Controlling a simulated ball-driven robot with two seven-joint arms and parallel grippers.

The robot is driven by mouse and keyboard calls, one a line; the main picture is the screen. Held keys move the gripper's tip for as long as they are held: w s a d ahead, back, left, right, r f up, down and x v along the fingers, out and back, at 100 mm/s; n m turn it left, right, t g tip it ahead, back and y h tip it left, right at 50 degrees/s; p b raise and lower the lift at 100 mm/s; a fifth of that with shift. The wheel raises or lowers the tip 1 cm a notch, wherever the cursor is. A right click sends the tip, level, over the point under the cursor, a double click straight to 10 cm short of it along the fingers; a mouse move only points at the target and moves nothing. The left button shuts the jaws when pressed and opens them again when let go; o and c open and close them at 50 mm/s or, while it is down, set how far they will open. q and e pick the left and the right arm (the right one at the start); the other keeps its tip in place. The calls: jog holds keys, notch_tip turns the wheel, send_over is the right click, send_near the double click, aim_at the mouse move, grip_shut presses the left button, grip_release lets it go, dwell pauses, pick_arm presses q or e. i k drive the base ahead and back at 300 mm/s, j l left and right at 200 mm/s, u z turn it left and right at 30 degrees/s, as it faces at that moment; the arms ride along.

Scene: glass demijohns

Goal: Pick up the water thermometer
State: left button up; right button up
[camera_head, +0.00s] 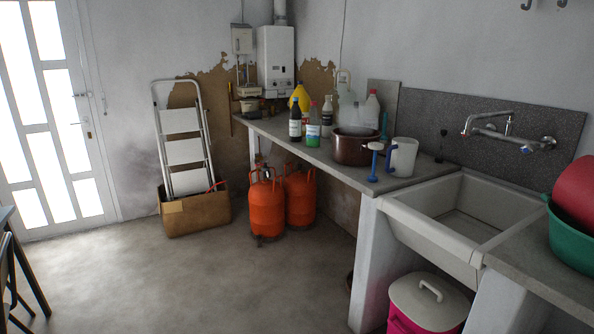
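I cannot make out a water thermometer for certain. A slim upright blue object (374,163) with a flat pale-blue top stands on the grey counter (316,155), near its front edge. It is too small to tell what it is. It stands between a dark brown pot (350,149) and a white jug (404,158) with a blue handle. A thin teal object (384,125) shows behind them, partly hidden. Neither of my grippers is in view.
Several bottles, one a green bottle (313,128), crowd the counter's far part. A sink (447,218) adjoins it, with a green basin (569,238) to the right. Orange gas cylinders (267,208), a cardboard box (192,216) and a stepladder (182,150) stand beyond. The middle floor is clear.

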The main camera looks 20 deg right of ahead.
aim_at(376, 146)
jog(key=i+z, duration=0.7)
jog(key=i, duration=0.2)
jog(key=i+j+z, duration=0.3)
jog(key=i+l, duration=0.1)
jog(key=i, duration=0.05)
